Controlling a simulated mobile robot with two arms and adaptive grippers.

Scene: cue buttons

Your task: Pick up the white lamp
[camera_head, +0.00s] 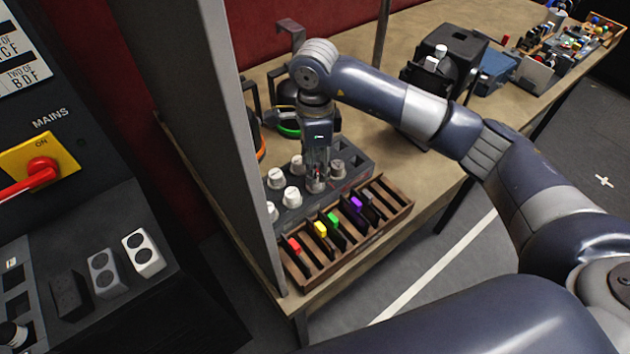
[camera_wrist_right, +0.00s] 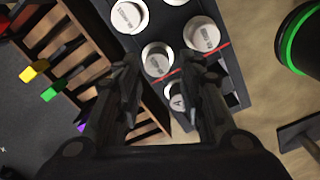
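Several white round caps with printed faces, which look like the lamps, stand in a grey tray; one white cap (camera_head: 292,196) is left of my right gripper (camera_head: 317,178). My right gripper points down over the tray, its fingers apart. In the right wrist view my right gripper (camera_wrist_right: 170,72) has a white cap (camera_wrist_right: 158,58) between its fingertips, and a cap marked A (camera_wrist_right: 176,99) shows deeper between the fingers. Another white cap (camera_wrist_right: 202,33) lies near the right finger. I cannot tell whether the fingers touch any cap. My left gripper is not in view.
The grey tray (camera_head: 357,158) has empty sockets on its right. A wooden rack (camera_head: 375,233) with coloured tabs stands in front. A green-rimmed object (camera_head: 288,131) is behind. A black box (camera_head: 445,60) stands farther right.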

